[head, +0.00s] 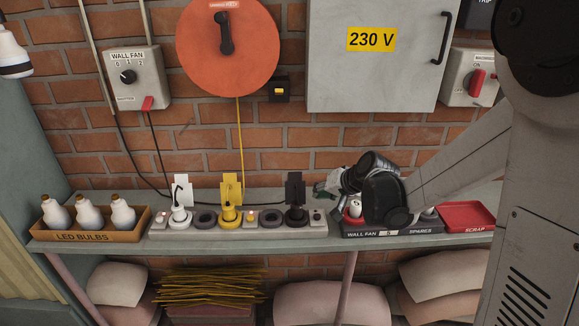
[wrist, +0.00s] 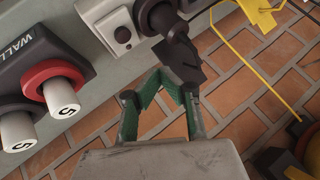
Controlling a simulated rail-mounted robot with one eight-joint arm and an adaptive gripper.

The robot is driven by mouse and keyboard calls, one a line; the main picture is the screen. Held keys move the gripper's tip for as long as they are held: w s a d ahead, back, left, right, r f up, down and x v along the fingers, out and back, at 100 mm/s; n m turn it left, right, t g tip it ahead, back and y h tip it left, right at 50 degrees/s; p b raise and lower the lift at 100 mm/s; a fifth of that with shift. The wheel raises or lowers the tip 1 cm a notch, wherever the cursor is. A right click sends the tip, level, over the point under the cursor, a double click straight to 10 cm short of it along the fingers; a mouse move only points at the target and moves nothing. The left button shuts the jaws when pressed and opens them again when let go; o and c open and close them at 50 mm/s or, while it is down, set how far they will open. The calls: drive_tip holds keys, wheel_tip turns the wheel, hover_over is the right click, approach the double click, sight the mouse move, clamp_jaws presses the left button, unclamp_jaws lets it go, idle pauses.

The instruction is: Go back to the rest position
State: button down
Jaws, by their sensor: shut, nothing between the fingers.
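My gripper (head: 325,189) is at the shelf, just right of the black plug (head: 295,193) on the power strip and near the left end of the WALL FAN tray (head: 375,234). My dark wrist hides part of that tray. In the wrist view, my green gripper fingers (wrist: 163,76) are shut and empty. The black plug (wrist: 180,48) shows just above the fingertips there; I cannot tell whether they touch. At the left of the wrist view, two white cylinders marked 5 (wrist: 62,95) sit in the tray, one in a red ring.
The power strip (head: 262,232) also carries a white plug (head: 180,213) and a yellow plug (head: 230,214). An LED BULBS box (head: 90,236) stands at left, a red SCRAP tray (head: 466,215) at right. A grey 230 V cabinet (head: 371,75) hangs above.

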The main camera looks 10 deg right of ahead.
drive_tip(key=s+r+n+h, duration=0.1)
drive_tip(key=s+r, duration=0.2)
drive_tip(key=s, duration=0.7)
drive_tip(key=s+r+n+h, duration=0.1)
drive_tip(key=s+r, duration=0.3)
drive_tip(key=s, duration=0.6)
drive_tip(key=s+r+n+h, duration=0.1)
drive_tip(key=s+r+h, duration=0.1)
drive_tip(key=s, duration=0.8)
drive_tip(key=shift+s+r+g, duration=0.25)
drive_tip(key=shift+r+g, duration=0.15)
drive_tip(key=shift+r, duration=0.35)
